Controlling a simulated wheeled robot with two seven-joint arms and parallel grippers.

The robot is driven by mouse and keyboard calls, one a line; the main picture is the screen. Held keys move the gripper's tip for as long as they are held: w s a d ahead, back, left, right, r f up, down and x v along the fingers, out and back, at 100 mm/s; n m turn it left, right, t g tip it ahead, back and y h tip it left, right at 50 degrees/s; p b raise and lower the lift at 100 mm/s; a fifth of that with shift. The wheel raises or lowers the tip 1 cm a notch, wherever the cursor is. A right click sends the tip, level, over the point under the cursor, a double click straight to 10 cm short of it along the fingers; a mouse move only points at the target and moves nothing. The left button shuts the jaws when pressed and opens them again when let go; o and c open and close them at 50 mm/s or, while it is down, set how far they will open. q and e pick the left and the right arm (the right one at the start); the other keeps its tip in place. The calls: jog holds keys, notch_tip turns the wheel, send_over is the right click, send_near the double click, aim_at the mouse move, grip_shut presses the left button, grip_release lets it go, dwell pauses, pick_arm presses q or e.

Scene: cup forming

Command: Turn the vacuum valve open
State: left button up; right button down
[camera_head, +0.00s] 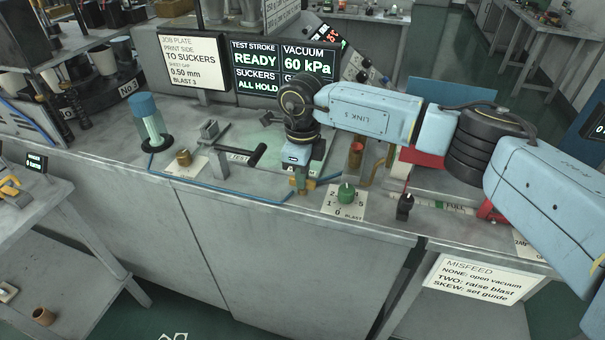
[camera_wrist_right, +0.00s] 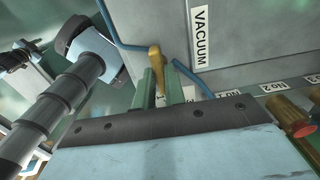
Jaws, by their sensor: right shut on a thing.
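The vacuum valve shows as a brass-yellow lever (camera_wrist_right: 156,62) in the right wrist view, close to the white VACUUM label (camera_wrist_right: 202,38). My right gripper (camera_wrist_right: 159,84) is shut on the lever, with its green fingers on both sides of it. In the head view, my right gripper (camera_head: 299,183) points down at the bench's front edge, and brass valve parts (camera_head: 311,184) show beside the fingers. They hide most of the valve. A display (camera_head: 308,62) reads VACUUM 60 kPa, and the panel beside it (camera_head: 256,66) reads SUCKERS ALL HOLD. My left gripper is not in view.
Further right is a black-handled control (camera_head: 405,206). A black bar handle (camera_head: 257,155) lies to the left. A blue hose (camera_head: 232,193) runs along the front edge. A misfeed card (camera_head: 484,279) hangs lower right.

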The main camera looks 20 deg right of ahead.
jog(key=shift+r, duration=0.1)
jog(key=c, duration=1.5)
grip_release()
jog(key=shift+o, duration=0.2)
notch_tip(320, 180, up, 13)
jog(key=shift+r+b, duration=0.2)
jog(key=shift+b, duration=0.1)
